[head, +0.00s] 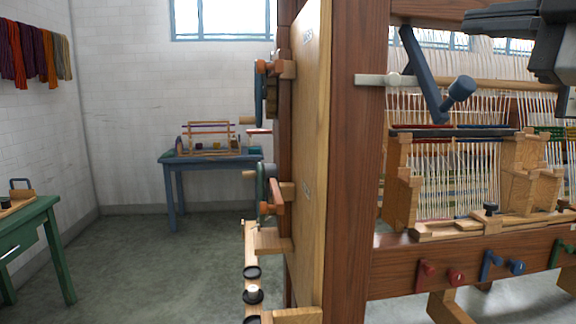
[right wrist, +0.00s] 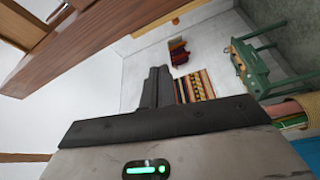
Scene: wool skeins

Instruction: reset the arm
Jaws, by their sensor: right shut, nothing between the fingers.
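My right gripper (head: 482,20) shows at the upper right of the head view, dark grey, in front of the upper part of the big wooden loom (head: 364,150). In the right wrist view its two dark fingers (right wrist: 158,82) lie together, shut and empty. It appears to touch nothing. My left gripper is not in view. Wool skeins (head: 35,52) in purple, orange, red and grey hang on the white wall at the far left.
The loom's brown post and pale side panel (head: 307,160) fill the middle, with winders and pegs sticking out leftward. A blue table (head: 210,157) stands at the back, a green table (head: 35,225) at left. Grey floor between them is clear.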

